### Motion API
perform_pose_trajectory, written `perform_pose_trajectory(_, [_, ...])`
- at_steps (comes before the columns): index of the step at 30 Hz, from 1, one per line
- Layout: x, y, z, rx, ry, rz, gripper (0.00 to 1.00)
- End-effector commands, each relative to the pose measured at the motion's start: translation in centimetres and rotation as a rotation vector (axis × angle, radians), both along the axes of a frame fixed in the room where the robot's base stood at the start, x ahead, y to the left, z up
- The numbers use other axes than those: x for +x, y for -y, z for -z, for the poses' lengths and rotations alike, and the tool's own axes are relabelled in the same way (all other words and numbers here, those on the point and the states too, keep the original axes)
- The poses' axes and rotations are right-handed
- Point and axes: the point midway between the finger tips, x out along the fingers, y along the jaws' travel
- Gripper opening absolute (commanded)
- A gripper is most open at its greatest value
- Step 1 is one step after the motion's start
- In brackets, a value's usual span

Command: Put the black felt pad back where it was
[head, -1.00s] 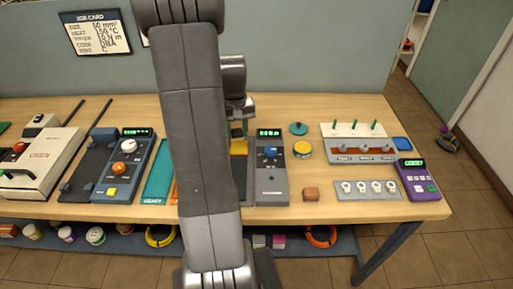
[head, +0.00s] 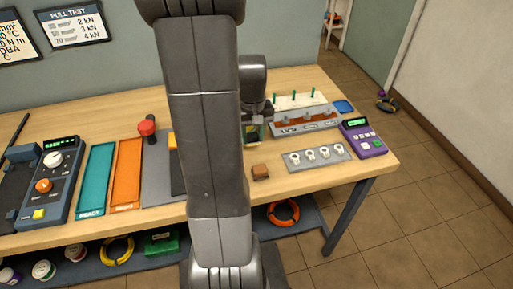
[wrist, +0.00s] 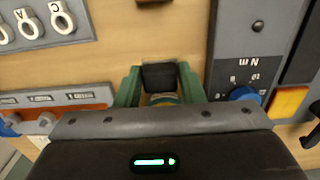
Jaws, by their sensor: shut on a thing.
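The black felt pad (wrist: 159,77) is a small dark square between the green fingers of my gripper (wrist: 160,84) in the wrist view. My gripper is shut on it. In the head view my gripper (head: 254,131) is over the right part of the bench, partly hidden by my own arm. A bit of a yellow and teal round thing (wrist: 163,100) shows just past the pad in the wrist view. I cannot tell how high the pad is above the bench. No marked place for the pad can be made out.
A grey tester with a blue knob (wrist: 243,93) is beside my gripper. My arm hides the bench's middle.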

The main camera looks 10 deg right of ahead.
Motion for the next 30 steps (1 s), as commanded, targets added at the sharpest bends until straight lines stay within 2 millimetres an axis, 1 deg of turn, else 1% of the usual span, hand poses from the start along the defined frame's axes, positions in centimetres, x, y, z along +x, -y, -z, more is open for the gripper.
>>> perform_pose_trajectory(1, [0.0, 0.0, 0.6, 0.000, -0.002, 0.000, 0.17])
perform_pose_trajectory(5, [0.0, 0.0, 1.8, 0.000, -0.002, 0.000, 0.17])
perform_pose_trajectory(9, [0.0, 0.0, 3.8, 0.001, -0.003, 0.000, 0.17])
perform_pose_trajectory(12, [0.0, 0.0, 4.7, 0.000, -0.001, 0.000, 0.17])
perform_pose_trajectory(20, [0.0, 0.0, 4.8, 0.000, 0.002, 0.000, 0.17])
perform_pose_trajectory(24, [0.0, 0.0, 5.3, 0.000, 0.001, 0.000, 0.17])
perform_pose_trajectory(25, [0.0, 0.0, 5.3, 0.000, 0.001, 0.000, 0.37])
perform_pose_trajectory(27, [0.0, 0.0, 5.1, 0.000, 0.001, 0.000, 0.51])
perform_pose_trajectory(28, [0.0, 0.0, 5.1, 0.000, 0.001, 0.000, 0.57])
perform_pose_trajectory(30, [0.0, 0.0, 5.1, 0.000, 0.001, 0.000, 0.57])
